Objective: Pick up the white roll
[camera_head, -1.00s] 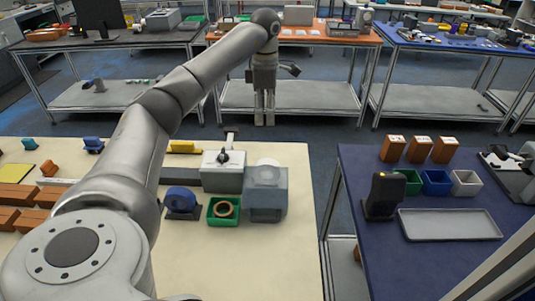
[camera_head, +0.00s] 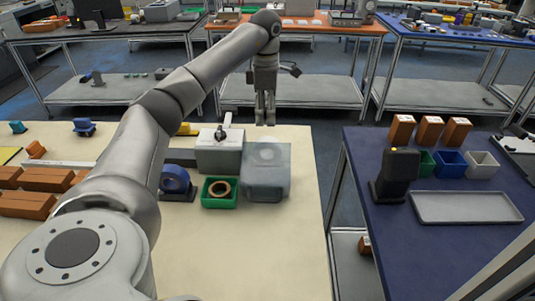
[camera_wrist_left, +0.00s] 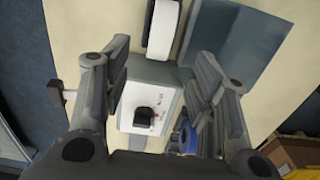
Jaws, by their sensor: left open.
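The white roll (camera_wrist_left: 163,28) shows in the left wrist view at the top, lying against a grey unit (camera_wrist_left: 236,45). In the head view a pale round shape, likely the roll (camera_head: 267,153), shows at the top of that translucent grey unit (camera_head: 266,184); whether it is inside or on top is unclear. My left gripper (camera_head: 265,115) is open and empty, fingers downward, near the far edge of the cream table. In the wrist view, its parted fingers (camera_wrist_left: 163,58) frame a white-topped box, with the roll beyond their tips. My right gripper is not in view.
The white-topped box (camera_head: 219,155) stands left of the grey unit. A green bin (camera_head: 219,201) holding a brown ring and a blue tape roll (camera_head: 175,181) are close by. Brown blocks (camera_head: 45,180) lie left. A gap separates the blue table (camera_head: 440,255) at right.

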